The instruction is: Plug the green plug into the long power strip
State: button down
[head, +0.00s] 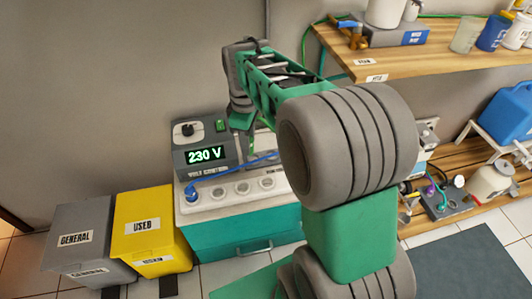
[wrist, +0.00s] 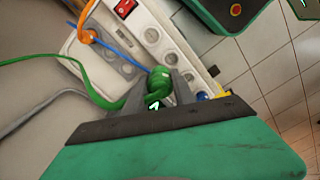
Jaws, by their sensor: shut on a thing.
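The green plug (wrist: 160,82) is between the fingers of my gripper (wrist: 163,88) in the wrist view, with its green cable (wrist: 100,92) looping off left. The long white power strip (wrist: 178,38) lies just beyond it, with a red switch and a row of round sockets. The plug overlaps the strip's edge in this view; I cannot tell whether it touches a socket. In the head view the strip (head: 230,201) lies on a teal cabinet, a blue plug (head: 191,194) in its left socket. My arm hides the strip's right part there, and the fingertips are not clear.
A shorter strip (wrist: 98,62) with an orange plug (wrist: 86,37) lies beside the long one, and a blue cable (wrist: 120,52) crosses it. The 230 V control box (head: 205,152) stands behind the strip. Yellow (head: 150,229) and grey (head: 88,245) bins stand left.

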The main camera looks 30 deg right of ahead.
jog(key=s+d+f+n+p, duration=0.2)
jog(key=d+f+n+p, duration=0.15)
jog(key=f+n, duration=0.55)
jog(key=n+b, duration=0.3)
jog(key=b, duration=0.3)
send_over(267, 184)
notch_tip(267, 184, down, 5)
jog(key=shift+f, duration=0.1)
jog(key=shift+f+b, duration=0.5)
jog(key=shift+f, duration=0.45)
dwell(0.3)
jog(key=c, duration=1)
grip_release()
jog(key=shift+r, duration=0.1)
jog(key=shift+o, duration=0.2)
